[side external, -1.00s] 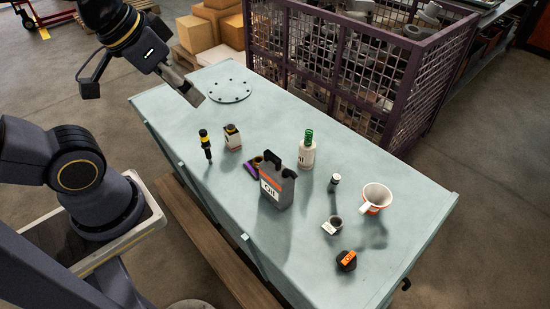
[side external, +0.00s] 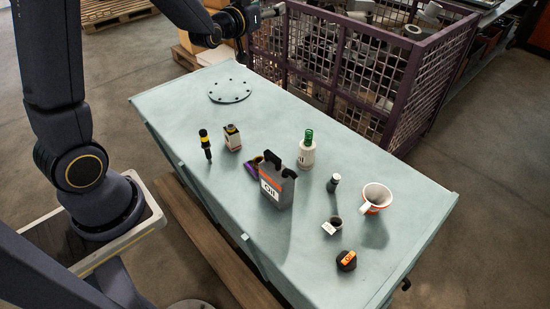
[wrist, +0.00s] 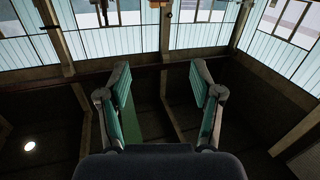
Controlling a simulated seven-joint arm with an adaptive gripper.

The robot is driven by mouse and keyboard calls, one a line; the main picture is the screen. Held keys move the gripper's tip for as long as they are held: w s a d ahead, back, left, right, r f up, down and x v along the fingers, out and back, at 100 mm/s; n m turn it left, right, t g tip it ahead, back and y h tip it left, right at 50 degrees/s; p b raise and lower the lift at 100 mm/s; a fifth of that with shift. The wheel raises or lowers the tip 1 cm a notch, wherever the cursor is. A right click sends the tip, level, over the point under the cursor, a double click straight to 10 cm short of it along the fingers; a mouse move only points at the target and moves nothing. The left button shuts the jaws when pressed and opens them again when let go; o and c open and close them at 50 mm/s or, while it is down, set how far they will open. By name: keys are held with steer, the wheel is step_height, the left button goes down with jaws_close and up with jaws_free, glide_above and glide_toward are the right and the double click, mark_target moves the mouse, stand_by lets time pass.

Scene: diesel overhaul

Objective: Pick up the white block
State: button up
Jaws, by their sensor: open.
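No plain white block stands out. A small boxy item (side external: 232,138) with pale sides and a dark and yellow top stands on the pale green table (side external: 190,105), left of the oil can (side external: 277,188). A small pale tag-like piece (side external: 329,228) is beside a dark ring (side external: 337,222) at the front right. My gripper (side external: 274,11) is high beyond the table's back edge, far from these items, and points sideways. In the wrist view my gripper (wrist: 160,78) is open and empty, its two fingers apart, facing windows; no table item shows there.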

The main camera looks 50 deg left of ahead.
steer(key=a+f+n+g+y, duration=0.1)
steer(key=a+f, duration=0.2)
steer(key=f, duration=0.3)
steer(key=a+f+y, duration=0.1)
steer(key=a+f, duration=0.2)
steer(key=f, duration=0.2)
steer(key=n+g, duration=0.2)
steer(key=g, duration=0.3)
glide_toward(230, 127)
steer(key=shift+y, duration=0.3)
steer(key=x, duration=0.5)
steer(key=shift+w+d+f, duration=0.1)
steer(key=shift+w+f, duration=0.1)
steer(key=shift+f, duration=0.25)
steer(key=shift+x, duration=1.55)
steer(key=shift+r, duration=0.2)
steer(key=shift+c, duration=0.2)
jaws_close()
steer(key=shift+w, duration=0.1)
